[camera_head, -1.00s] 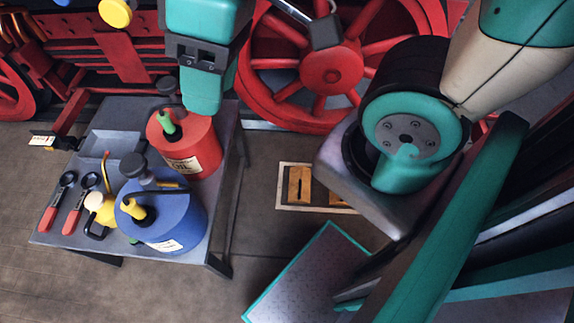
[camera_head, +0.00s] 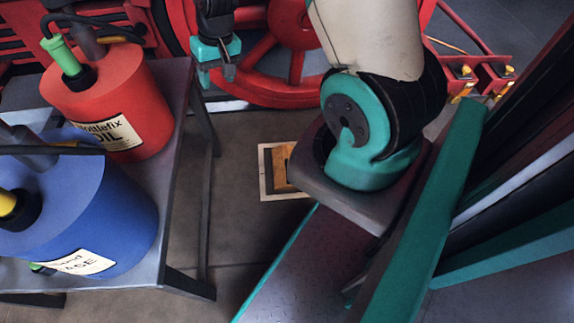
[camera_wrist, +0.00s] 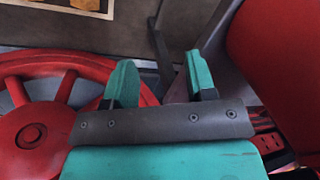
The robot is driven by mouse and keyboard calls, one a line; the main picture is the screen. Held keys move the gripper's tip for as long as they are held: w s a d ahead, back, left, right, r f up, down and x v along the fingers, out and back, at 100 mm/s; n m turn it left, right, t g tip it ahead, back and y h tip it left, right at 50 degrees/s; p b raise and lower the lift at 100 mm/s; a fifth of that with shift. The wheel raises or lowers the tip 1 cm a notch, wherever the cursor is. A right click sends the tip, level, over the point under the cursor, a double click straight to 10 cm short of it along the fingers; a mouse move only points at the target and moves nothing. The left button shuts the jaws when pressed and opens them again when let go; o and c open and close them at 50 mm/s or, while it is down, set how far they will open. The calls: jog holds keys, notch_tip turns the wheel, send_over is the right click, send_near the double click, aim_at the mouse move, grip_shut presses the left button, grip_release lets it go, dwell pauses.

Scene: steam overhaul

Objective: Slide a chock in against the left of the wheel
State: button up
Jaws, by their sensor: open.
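The red spoked wheel (camera_head: 297,68) stands on the rail at the back, partly hidden by my arm. It also shows at the left of the wrist view (camera_wrist: 30,130). An orange wooden chock (camera_head: 281,168) lies in a pale-bordered square on the floor, partly covered by my base. In the wrist view two orange pieces show at the top edge, one of them a chock (camera_wrist: 86,4). My gripper (camera_head: 216,72) is in front of the wheel's left side, above the floor and away from the chocks. In the wrist view its fingers (camera_wrist: 161,82) are apart and empty.
A grey table (camera_head: 178,110) stands at the left, close to my gripper. It carries a red oil can (camera_head: 115,105) and a blue can (camera_head: 85,200). A table leg (camera_wrist: 161,55) shows beyond the fingers. Floor between table and pale-bordered square is clear.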

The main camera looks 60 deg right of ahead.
jog(key=s+d+f+m+b, duration=0.2)
jog(key=d+f+b, duration=0.3)
jog(key=f, duration=0.8)
jog(key=s+d+f+m+h+b, duration=0.1)
jog(key=d+f+b, duration=0.5)
jog(key=f, duration=0.8)
jog(key=s+d+f+m+g+b, duration=0.1)
jog(key=s+d+f+b, duration=0.4)
jog(key=f, duration=0.9)
jog(key=shift+s+d+f+m+h+b, duration=0.1)
jog(key=shift+f+m+h+b, duration=0.1)
jog(key=shift+m+b, duration=0.2)
jog(key=shift+s+d+f+m+h+b, duration=0.1)
jog(key=shift+m+h+b, duration=0.15)
jog(key=shift+m, duration=0.25)
notch_tip(320, 180, down, 10)
jog(key=b, duration=0.8)
jog(key=shift+r, duration=0.25)
grip_shut()
jog(key=shift+r, duration=0.1)
jog(key=shift+r+p, duration=1.5)
